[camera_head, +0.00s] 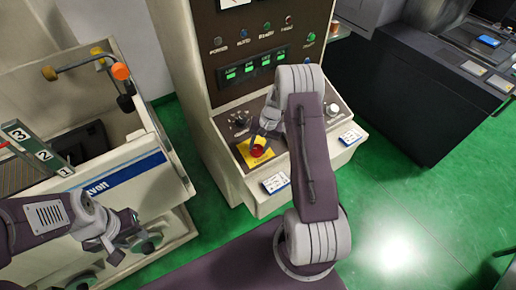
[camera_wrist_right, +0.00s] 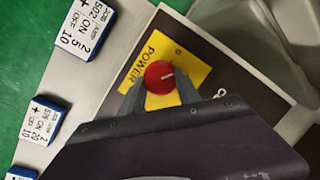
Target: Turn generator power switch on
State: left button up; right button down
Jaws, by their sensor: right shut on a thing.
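The power switch is a round red knob (camera_head: 257,150) on a yellow plate (camera_head: 247,159) on the sloping desk of the generator (camera_head: 230,128). In the right wrist view the knob (camera_wrist_right: 158,77) has a short white line on its face, and the yellow plate (camera_wrist_right: 158,48) reads POWER. My right gripper (camera_wrist_right: 160,86) has one finger on each side of the knob and is shut on it. In the head view my right arm comes over the desk, and its gripper (camera_head: 262,141) partly hides the plate. My left gripper (camera_head: 150,240) is at the lower left, away from the switch; its fingers are too small to judge.
Blue-and-white labelled blocks (camera_head: 275,182) lie along the desk's front edge. Lit green displays (camera_head: 250,68) and coloured buttons (camera_head: 267,27) are on the upright panel. The machine tank (camera_head: 150,175) stands at left, a dark cabinet (camera_head: 410,85) at right. Green floor (camera_head: 410,200) is clear at right.

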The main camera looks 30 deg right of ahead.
jog(key=m+b, duration=0.1)
jog(key=m, duration=0.1)
jog(key=m+t+y+b, duration=0.1)
jog(key=m+b, duration=0.1)
jog(key=m, duration=0.1)
jog(key=shift+s+d+f+t, duration=0.1)
jog(key=shift+d+t, duration=0.1)
jog(key=shift+t, duration=0.1)
jog(key=m+t+b, duration=0.1)
jog(key=m+b, duration=0.1)
jog(key=m, duration=0.2)
jog(key=shift+s+y+b, duration=0.1)
jog(key=shift+y+b, duration=0.2)
jog(key=shift+m+t+b, duration=0.4)
jog(key=shift+m+b, duration=0.05)
jog(key=shift+m, duration=0.35)
jog(key=shift+r, duration=0.2)
jog(key=c, duration=1)
grip_release()
jog(key=shift+o, duration=0.7)
jog(key=shift+s+a, duration=0.1)
jog(key=shift+s, duration=0.1)
jog(key=b+v, duration=0.1)
jog(key=v, duration=0.8)
